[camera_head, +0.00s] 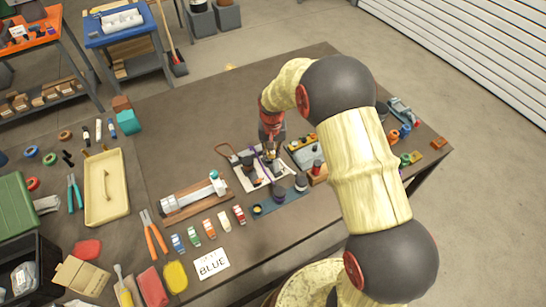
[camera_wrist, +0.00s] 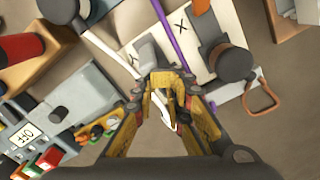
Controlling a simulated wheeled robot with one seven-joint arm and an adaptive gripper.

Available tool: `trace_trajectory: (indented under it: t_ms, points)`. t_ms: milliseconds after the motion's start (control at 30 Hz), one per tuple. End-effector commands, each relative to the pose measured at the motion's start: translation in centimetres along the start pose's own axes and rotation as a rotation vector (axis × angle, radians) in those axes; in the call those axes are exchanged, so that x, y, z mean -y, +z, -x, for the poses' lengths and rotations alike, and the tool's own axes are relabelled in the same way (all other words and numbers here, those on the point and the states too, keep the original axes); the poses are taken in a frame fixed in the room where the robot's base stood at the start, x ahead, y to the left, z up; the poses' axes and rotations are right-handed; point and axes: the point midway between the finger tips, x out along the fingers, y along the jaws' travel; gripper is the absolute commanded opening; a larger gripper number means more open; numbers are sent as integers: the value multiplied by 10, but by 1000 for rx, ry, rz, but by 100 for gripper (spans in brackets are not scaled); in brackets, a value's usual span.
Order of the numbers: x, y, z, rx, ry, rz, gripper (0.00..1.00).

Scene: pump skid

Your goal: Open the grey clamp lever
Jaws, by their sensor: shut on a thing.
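My gripper (camera_wrist: 165,88) has yellow-padded fingers and points down at a white board (camera_wrist: 190,65) on the bench. The fingers are closed around a grey piece, the grey clamp lever (camera_wrist: 158,76), whose grey block-like part shows just beyond the fingertips. The fingers hide much of the lever, so its exact angle cannot be told. In the head view my gripper (camera_head: 270,150) is over the board, and the lever is too small and covered to make out.
A dark round knob (camera_wrist: 228,60) and an orange loop (camera_wrist: 260,97) are right of the fingers in the wrist view. A purple line crosses the board. A grey box with a label (camera_wrist: 25,135) stands at left. The bench's back middle (camera_head: 200,110) is clear.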

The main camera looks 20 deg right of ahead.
Motion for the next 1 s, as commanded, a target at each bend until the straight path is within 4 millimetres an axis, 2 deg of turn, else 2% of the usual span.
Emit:
trace_trajectory:
  t_ms: [1000]
  points:
    - [-16, 29, -2, 4, 1, 0, 0]
